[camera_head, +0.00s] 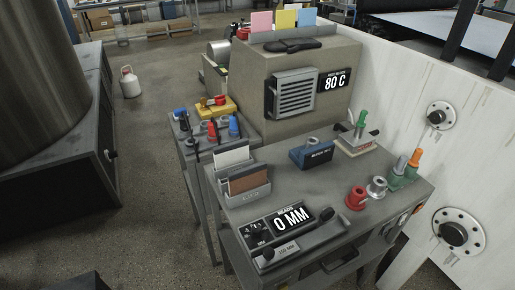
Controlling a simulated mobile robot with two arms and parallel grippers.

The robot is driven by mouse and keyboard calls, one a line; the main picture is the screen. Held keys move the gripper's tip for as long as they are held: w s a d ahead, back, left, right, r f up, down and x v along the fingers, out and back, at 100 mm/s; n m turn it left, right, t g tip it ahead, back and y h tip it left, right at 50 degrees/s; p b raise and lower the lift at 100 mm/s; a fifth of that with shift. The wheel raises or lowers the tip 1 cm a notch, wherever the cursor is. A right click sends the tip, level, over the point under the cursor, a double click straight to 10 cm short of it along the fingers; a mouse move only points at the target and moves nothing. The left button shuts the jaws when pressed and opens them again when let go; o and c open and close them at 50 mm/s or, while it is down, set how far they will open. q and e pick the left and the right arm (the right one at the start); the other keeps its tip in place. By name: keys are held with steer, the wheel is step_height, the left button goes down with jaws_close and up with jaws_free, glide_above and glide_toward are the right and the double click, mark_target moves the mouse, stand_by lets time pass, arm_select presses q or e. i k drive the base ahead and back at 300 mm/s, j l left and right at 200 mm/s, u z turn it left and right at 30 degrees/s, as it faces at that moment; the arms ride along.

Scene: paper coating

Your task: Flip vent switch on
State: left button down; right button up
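A beige box-shaped machine (330,58) stands at the back of the work area. A slatted vent grille (295,93) is on its front, with a dark bar along the grille's left edge. A black display (334,80) to the right of the grille reads 80 C. I cannot make out for certain which part is the vent switch or how it is set. Neither of my grippers shows in this view.
The grey bench (305,172) in front holds a blue box (311,154), a card holder (243,190), red and grey spools, bottles and a gauge (291,219) reading 0 MM. A side table (190,148) holds coloured tools. A white panel (400,90) bounds the right.

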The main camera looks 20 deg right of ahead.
mark_target(385, 230)
steer(key=z, duration=1.7)
